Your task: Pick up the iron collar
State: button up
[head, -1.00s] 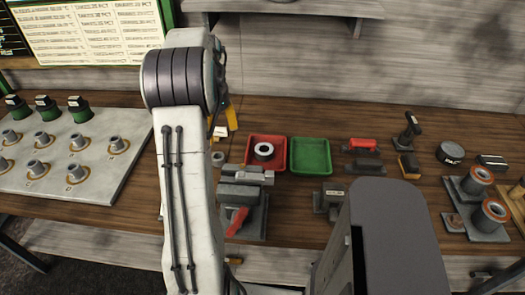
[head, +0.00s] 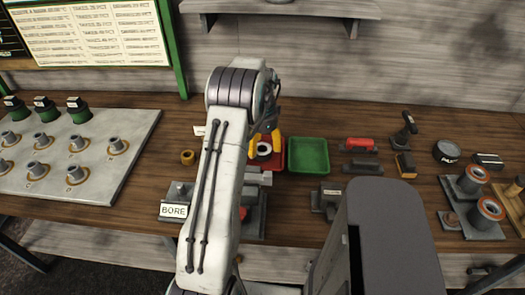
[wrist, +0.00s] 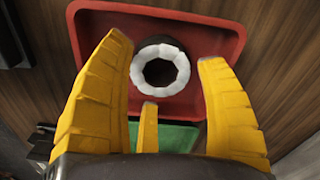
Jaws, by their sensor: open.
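The collar is a short dark ring with a pale, faceted top face (wrist: 161,72). It lies in a red tray (wrist: 215,20), and it also shows in the head view (head: 264,149). I cannot tell its metal from the pictures. My gripper (wrist: 164,62) is open, with yellow fingers on the left and right of the collar and a third finger below it in the wrist view. No finger clearly touches the collar. In the head view my arm hides the left part of the red tray (head: 281,155).
A green tray (head: 309,155) sits right beside the red one. A vise (head: 257,178) stands in front, partly behind my arm. A brass-coloured ring (head: 187,157) and a BORE sign (head: 173,211) lie to the left. A red-handled tool (head: 360,144) lies further right.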

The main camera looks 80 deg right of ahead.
jog(key=shift+f, duration=1.15)
jog(key=shift+c, duration=0.2)
jog(key=c, duration=1)
jog(key=shift+r, duration=0.1)
jog(key=shift+d+r, duration=0.1)
jog(key=shift+r, duration=0.65)
notch_tip(320, 180, up, 2)
jog(key=shift+r+b, duration=0.15)
jog(key=shift+b, duration=0.15)
jog(key=shift+s+a+r+b, duration=0.15)
jog(key=shift+s+a+r, duration=0.25)
jog(key=shift+s+r, duration=1.15)
jog(key=shift+s+a+r+b, duration=0.2)
jog(key=shift+s+a+r, duration=0.45)
jog(key=shift+s, duration=1.6)
jog(key=shift+s+a+r+b, duration=0.2)
jog(key=shift+s+r, duration=1.2)
jog(key=shift+s, duration=0.5)
jog(key=shift+w, duration=0.1)
